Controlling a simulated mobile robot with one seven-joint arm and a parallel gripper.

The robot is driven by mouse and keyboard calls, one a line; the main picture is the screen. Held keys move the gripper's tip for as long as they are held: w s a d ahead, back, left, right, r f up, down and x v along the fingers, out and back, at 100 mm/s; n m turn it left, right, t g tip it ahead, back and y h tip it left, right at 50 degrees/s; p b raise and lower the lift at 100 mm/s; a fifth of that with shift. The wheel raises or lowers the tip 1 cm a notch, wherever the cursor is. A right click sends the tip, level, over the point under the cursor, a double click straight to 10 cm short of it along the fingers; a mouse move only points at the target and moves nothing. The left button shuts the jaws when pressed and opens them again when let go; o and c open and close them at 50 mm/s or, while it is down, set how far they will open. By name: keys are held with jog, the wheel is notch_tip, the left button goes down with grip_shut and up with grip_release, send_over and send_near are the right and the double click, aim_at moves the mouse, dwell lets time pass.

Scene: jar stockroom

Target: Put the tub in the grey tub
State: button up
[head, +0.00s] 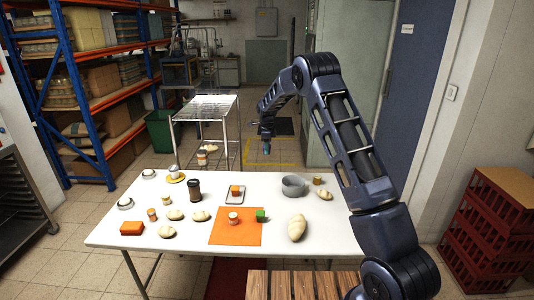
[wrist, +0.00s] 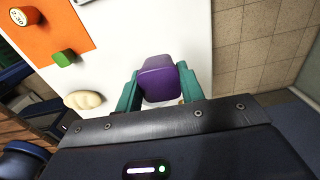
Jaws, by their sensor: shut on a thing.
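My gripper (wrist: 160,90) is shut on a purple tub (wrist: 158,78), which sits between its teal fingers in the wrist view. In the head view my gripper (head: 267,146) hangs in the air, pointing down, near the table's far edge in the picture; the purple tub is too small to make out there. The grey tub (head: 293,187) is round and open-topped and stands on the white table's right half, right of and below my gripper in the picture. In the wrist view I cannot make out the grey tub; the purple tub and gripper block part of the table.
The white table (head: 160,248) carries an orange mat (head: 235,236) with a jar and a green cube (head: 260,216). A bread loaf (head: 298,228), a small tray (head: 235,200) and a dark jar (head: 194,190) stand around. A small brown jar (head: 317,180) is close beside the grey tub.

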dwell(0.3)
send_near(294, 178)
jog(key=s+r, duration=0.4)
jog(key=s, duration=0.2)
jog(key=shift+w+a+f, duration=0.1)
jog(key=shift+a+f, duration=0.1)
jog(key=shift+f, duration=2.45)
jog(key=shift+w+a+f, duration=0.1)
jog(key=shift+a+f, duration=0.05)
jog(key=shift+f, duration=2.45)
jog(key=o, duration=1.1)
jog(key=shift+r, duration=3.5)
